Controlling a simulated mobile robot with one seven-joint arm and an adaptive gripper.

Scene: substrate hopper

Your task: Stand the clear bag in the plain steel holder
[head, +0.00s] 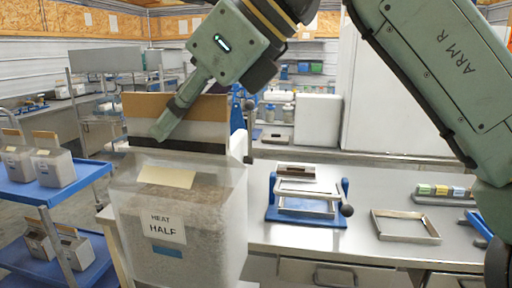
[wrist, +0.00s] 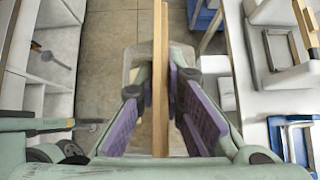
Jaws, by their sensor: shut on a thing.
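The clear bag (head: 205,215) is large and close in the head view, upright, filled with grainy brown material. It has a tan top strip (head: 175,106), a dark band and a label reading "HEAT HALF". My gripper (head: 165,128) is shut on the bag's top strip. In the wrist view the purple pads of my gripper (wrist: 160,100) close on both sides of the thin tan strip (wrist: 160,60). The plain steel holder (head: 405,241), an empty rectangular frame, lies on the bench right of the bag, well apart from it.
A second steel frame (head: 307,187) sits on a blue base with a dark knob, between bag and plain holder. A strip with coloured blocks (head: 443,192) lies behind the plain holder. A blue cart (head: 60,185) at left carries several similar bags. Bare bench (head: 290,236) lies in front of the frames.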

